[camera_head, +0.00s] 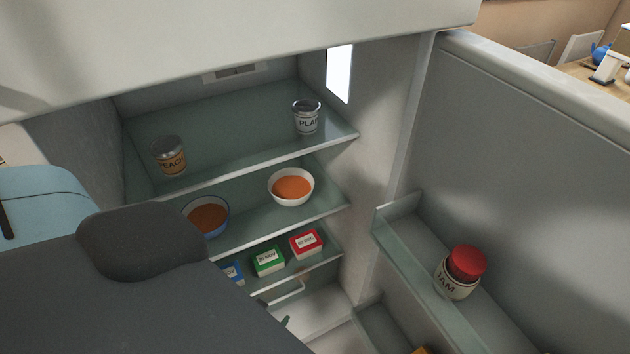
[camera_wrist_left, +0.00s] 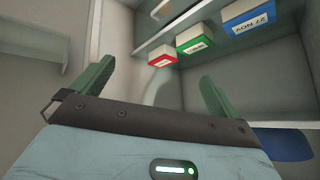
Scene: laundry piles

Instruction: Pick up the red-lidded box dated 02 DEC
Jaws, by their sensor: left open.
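The red-lidded box (camera_head: 306,244) sits at the right end of a row of small boxes on the lower glass shelf of the open fridge. Its white label is too small to read surely. It also shows in the left wrist view (camera_wrist_left: 163,58), beyond the fingers and apart from them. My left gripper (camera_wrist_left: 157,74) is open, with nothing between its green fingers. In the head view my dark arm hides most of it. My right gripper is in neither view.
A green box (camera_head: 269,261) and a blue box (camera_head: 233,272), partly hidden, stand left of the red one. Bowls (camera_head: 291,187) and cans (camera_head: 306,117) stand on the shelves above. A jam jar (camera_head: 457,277) stands in the door shelf.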

